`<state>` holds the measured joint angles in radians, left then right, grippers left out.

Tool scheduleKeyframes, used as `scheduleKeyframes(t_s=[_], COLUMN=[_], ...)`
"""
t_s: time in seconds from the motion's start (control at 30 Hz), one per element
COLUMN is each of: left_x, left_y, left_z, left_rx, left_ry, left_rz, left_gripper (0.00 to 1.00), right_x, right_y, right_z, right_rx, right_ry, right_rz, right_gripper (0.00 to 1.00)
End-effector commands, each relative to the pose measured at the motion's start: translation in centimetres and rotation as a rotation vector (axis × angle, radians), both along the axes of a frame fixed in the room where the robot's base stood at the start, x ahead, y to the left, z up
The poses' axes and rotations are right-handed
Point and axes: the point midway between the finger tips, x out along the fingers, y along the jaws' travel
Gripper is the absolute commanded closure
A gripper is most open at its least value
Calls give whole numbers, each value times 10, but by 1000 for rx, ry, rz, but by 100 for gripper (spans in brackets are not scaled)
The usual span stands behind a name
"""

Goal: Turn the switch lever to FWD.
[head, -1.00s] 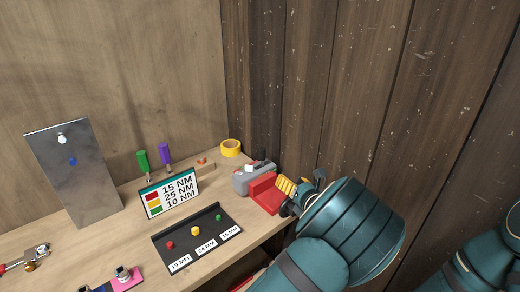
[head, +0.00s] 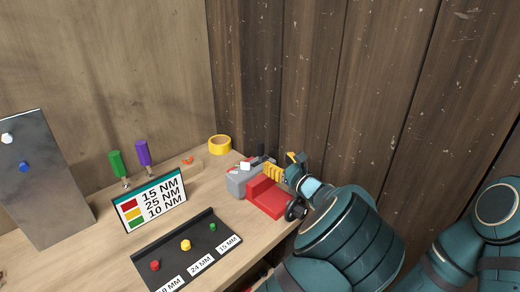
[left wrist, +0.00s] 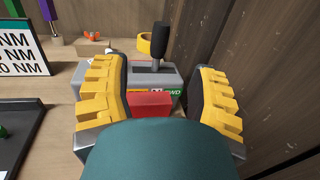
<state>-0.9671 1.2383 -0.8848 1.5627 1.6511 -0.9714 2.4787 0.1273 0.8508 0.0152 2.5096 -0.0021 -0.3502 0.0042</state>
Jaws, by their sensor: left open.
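The switch box (head: 237,183) is grey and stands at the right end of the bench. The green FWD label (left wrist: 174,92) is at the right end of that strip. My left gripper (left wrist: 160,70) is open, with yellow ribbed fingers on either side of the picture; the lever shows between them, farther off. No finger visibly touches it. In the head view the left gripper (head: 284,165) is at the box's right. My right gripper is out of view.
A red block (head: 266,198) sits against the box's front. Yellow tape (head: 220,144) lies behind it. A torque sign (head: 150,200), black socket tray (head: 187,250) and metal panel (head: 42,180) are to the left. A plank wall (head: 370,90) closes the right side.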

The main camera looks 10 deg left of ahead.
Motion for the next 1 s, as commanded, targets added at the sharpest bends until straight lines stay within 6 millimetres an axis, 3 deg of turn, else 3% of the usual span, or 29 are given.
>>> scheduleKeyframes(t_s=[0.2, 0.47, 0.97, 1.0], left_x=[31, 59, 69, 69], left_y=[33, 61, 70, 70], left_z=[-1, 0, 0, 0], left_rx=[2, 2, 1, 1], left_ry=[1, 1, 1, 1], left_rz=[2, 1, -1, -1], left_gripper=[41, 41, 39, 53], right_x=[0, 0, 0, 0], right_y=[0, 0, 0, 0], right_z=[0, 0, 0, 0], right_rx=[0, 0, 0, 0], right_ry=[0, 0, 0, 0], right_rz=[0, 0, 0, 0], right_gripper=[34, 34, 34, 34])
